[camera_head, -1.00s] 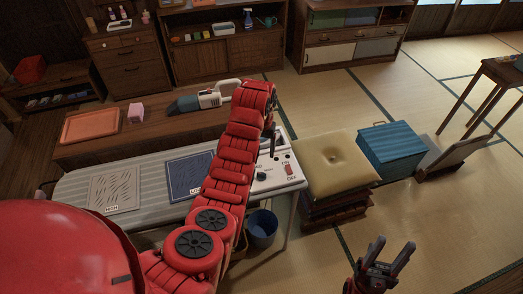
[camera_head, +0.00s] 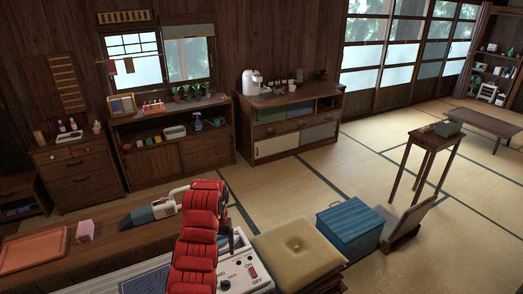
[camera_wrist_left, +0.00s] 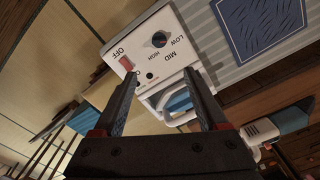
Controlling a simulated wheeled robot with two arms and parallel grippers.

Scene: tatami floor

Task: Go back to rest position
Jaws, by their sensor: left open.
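My left arm rises red in front of the desk in the head view. My left gripper (camera_head: 231,238) shows there only as a small dark part beside the red forearm, above the white control box (camera_head: 243,271). In the left wrist view my left gripper (camera_wrist_left: 163,84) has its two dark fingers wide apart with nothing held between them. The control box (camera_wrist_left: 150,50) with a dial, LOW, MID and HIGH marks and a red OFF switch lies beyond the fingertips. I cannot tell the exact gap. My right gripper is out of view.
A tan cushion (camera_head: 296,245) lies on a stack right of the control box, with a blue box (camera_head: 348,226) beyond. A handheld vacuum (camera_head: 150,211), pink block (camera_head: 85,231) and orange tray (camera_head: 35,250) sit on the low wooden table. Open tatami (camera_head: 295,187) lies behind.

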